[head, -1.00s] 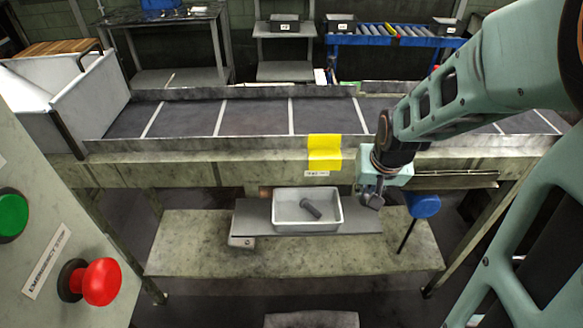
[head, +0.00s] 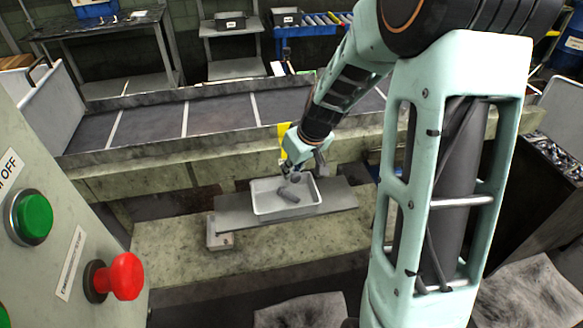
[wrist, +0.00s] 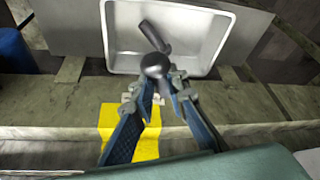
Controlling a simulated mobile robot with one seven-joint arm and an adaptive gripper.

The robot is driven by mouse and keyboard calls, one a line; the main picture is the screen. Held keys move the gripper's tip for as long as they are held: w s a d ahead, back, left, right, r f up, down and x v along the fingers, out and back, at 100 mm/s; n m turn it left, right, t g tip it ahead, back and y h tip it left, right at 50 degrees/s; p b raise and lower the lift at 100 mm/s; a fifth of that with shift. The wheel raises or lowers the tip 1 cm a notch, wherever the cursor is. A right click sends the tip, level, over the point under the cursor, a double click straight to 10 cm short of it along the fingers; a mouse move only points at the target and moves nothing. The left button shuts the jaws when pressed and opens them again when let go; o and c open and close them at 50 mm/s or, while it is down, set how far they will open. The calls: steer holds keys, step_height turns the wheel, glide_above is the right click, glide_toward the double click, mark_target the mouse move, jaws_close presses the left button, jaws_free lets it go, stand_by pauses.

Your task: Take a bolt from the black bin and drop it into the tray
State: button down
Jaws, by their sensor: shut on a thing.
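The light grey tray (head: 275,211) stands on a low shelf under the conveyor. One dark bolt (head: 288,195) lies inside it. My gripper (head: 296,175) is over the tray's back part, pointing down. In the wrist view, my gripper (wrist: 154,88) is shut on another bolt, whose dark round head (wrist: 155,65) shows beyond the fingertips; its shank is mostly hidden. The tray (wrist: 120,45) is below it, and the lying bolt (wrist: 152,35) shows just past the held bolt's head. The black bin (head: 525,195) with many bolts is at the right edge.
The conveyor (head: 220,115) runs behind the tray, with a yellow label (wrist: 145,148) on its front. A control panel with a green button (head: 34,216) and a red button (head: 126,276) is at the near left. A blue object (wrist: 12,48) is beside the tray in the wrist view.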

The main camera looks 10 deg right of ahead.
steer(key=shift+w+f+b, duration=0.1)
steer(key=shift+f+b, duration=1.7)
steer(key=shift+f, duration=1.25)
steer(key=c, duration=1.8)
jaws_free()
steer(key=v, duration=1.2)
